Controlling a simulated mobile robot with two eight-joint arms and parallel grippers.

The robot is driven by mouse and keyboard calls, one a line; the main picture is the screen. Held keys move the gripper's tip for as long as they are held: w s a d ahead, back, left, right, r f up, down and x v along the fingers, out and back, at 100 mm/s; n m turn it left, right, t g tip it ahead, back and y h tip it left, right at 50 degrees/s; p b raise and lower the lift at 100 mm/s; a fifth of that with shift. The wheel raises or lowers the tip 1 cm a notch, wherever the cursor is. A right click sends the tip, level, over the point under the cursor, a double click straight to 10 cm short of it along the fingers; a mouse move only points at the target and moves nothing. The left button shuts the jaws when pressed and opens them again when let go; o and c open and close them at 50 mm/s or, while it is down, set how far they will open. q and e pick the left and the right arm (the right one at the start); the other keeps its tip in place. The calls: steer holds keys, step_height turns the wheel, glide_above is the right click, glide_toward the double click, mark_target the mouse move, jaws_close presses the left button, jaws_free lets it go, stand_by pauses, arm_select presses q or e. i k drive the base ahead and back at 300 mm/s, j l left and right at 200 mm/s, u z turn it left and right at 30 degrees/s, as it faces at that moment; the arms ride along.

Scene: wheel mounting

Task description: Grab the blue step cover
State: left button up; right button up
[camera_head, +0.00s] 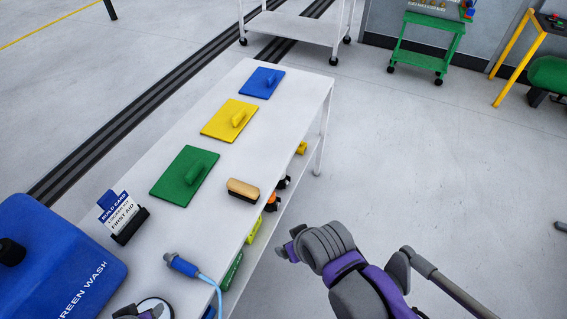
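The blue step cover (259,83), a flat rectangular plate with a raised handle, lies at the far end of the white table (222,245). A yellow cover (221,122) and a green cover (177,181) of the same form lie nearer. My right gripper (287,248) is off the table's right edge, well short of the blue cover. Its fingers are partly hidden, so I cannot tell whether they are open. Only a small part of my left gripper (140,312) shows at the bottom edge, far from the blue cover; its state is unclear.
A wooden brush (243,188) lies by the table's right edge. Several items sit on the lower shelf.

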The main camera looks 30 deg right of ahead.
mark_target(263, 82)
steer(key=i+l+u, duration=0.35)
steer(key=l, duration=0.6)
steer(key=l+u, duration=0.4)
steer(key=l, duration=0.5)
steer(key=l+u, duration=0.35)
steer(key=l, duration=0.7)
